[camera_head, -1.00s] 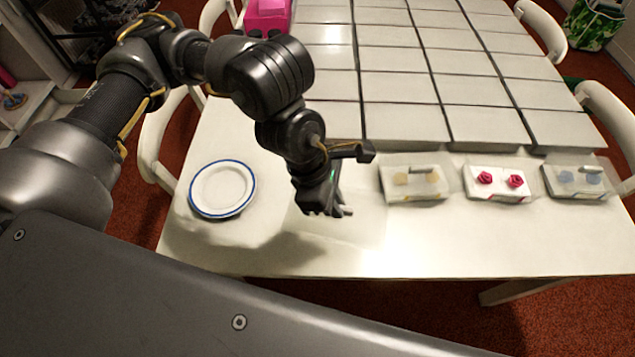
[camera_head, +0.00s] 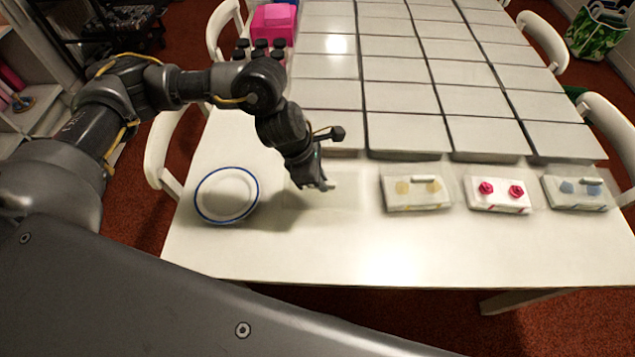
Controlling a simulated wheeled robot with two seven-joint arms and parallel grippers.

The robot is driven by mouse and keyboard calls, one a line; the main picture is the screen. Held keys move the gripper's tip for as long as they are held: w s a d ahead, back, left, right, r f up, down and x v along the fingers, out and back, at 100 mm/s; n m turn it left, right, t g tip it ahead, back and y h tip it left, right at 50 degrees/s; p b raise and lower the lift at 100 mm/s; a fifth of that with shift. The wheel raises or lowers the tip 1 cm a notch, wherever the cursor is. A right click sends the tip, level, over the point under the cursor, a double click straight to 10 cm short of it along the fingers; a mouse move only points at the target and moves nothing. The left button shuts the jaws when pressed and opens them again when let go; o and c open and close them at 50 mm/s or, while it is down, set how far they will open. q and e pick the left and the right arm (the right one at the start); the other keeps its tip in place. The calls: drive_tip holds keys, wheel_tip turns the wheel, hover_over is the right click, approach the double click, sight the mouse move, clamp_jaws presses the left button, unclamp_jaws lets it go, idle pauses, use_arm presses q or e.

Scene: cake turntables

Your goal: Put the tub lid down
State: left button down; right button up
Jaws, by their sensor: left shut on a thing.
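My left gripper (camera_head: 319,186) is over the white table between the plate and the yellow tub, its fingers pointing down and right. It is shut on a clear, thin tub lid (camera_head: 348,192), which shows only as a faint pale sheet to the right of the fingertips. I cannot tell whether the lid touches the table. Three small white tubs stand in a row to the right: one with yellow pieces (camera_head: 416,194), one with pink roses (camera_head: 499,194), one with blue pieces (camera_head: 577,193). My right gripper is out of view.
A white plate with a blue rim (camera_head: 227,195) lies left of the gripper. Large pale panels (camera_head: 408,135) cover the table behind the tubs. A pink box (camera_head: 274,25) and several dark-capped items (camera_head: 262,48) stand at the back left. The table's front strip is clear.

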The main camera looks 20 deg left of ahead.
use_arm(q)
drive_tip(key=shift+w+a+f, duration=0.2)
drive_tip(key=shift+w+f, duration=0.15)
drive_tip(key=shift+f, duration=0.1)
drive_tip(key=shift+w+a+f, duration=0.2)
drive_tip(key=shift+w+f, duration=0.1)
drive_tip(key=shift+f, duration=0.15)
drive_tip(key=shift+w+a+f, duration=0.2)
drive_tip(key=shift+f, duration=0.15)
wheel_tip(320, 180, down, 3)
drive_tip(key=shift+w+p, duration=0.1)
drive_tip(key=shift+p, duration=0.6)
drive_tip(key=shift+f, duration=0.15)
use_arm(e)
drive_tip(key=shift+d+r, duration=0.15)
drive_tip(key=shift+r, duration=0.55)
use_arm(q)
drive_tip(key=shift+f, duration=0.1)
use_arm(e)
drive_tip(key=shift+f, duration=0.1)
use_arm(q)
drive_tip(key=shift+f+b, duration=0.1)
drive_tip(key=shift+b, duration=0.25)
drive_tip(key=c, duration=1.5)
unclamp_jaws()
